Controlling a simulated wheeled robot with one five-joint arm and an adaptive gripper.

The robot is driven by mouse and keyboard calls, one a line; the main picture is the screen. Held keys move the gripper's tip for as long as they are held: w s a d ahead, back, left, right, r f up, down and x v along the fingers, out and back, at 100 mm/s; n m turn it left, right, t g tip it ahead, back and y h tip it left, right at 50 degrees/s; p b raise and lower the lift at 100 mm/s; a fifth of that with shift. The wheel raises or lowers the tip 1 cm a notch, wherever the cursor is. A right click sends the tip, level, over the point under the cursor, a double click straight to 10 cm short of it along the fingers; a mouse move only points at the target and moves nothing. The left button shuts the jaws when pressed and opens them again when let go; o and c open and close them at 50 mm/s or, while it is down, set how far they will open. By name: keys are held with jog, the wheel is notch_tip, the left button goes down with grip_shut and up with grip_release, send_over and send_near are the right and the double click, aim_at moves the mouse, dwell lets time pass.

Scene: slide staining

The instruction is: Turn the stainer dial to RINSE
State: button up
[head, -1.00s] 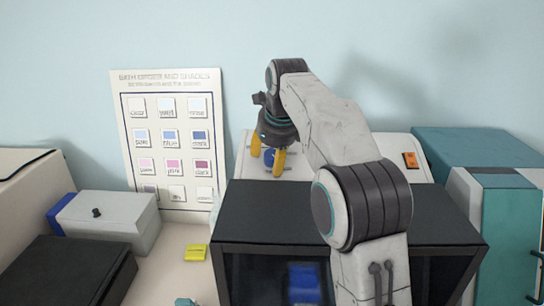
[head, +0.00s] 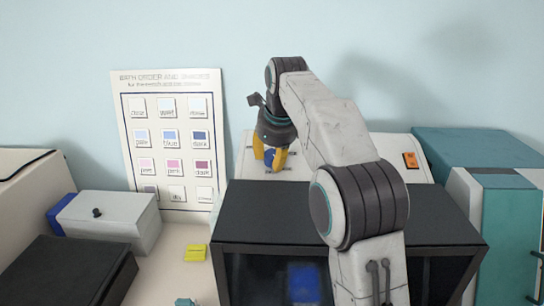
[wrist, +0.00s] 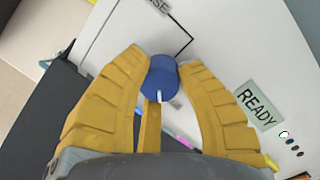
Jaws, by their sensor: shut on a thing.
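The blue dial (wrist: 162,80) sits on the white sloped panel of the stainer (head: 395,150), and a white pointer mark shows on it in the wrist view. My gripper (head: 270,163) is over the panel with its yellow fingers down around the dial. In the wrist view my gripper (wrist: 163,72) is shut on the dial, one finger on each side. A label ending in "SE" (wrist: 158,7) is at the top, with a black line running from it towards the dial. A "READY" label (wrist: 256,105) is to the right. The other dial labels are hidden by my fingers.
The stainer's black hood (head: 290,215) stands in front of the panel, below my arm. An orange switch (head: 410,160) is at the panel's right. A teal and white unit (head: 480,160) is to the right; a grey box (head: 110,220) and yellow block (head: 195,253) are left.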

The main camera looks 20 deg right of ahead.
jog(key=shift+f, duration=0.15)
jog(key=o, duration=1.2)
jog(key=v, duration=0.7)
jog(key=shift+r, duration=0.3)
jog(key=shift+s, duration=0.1)
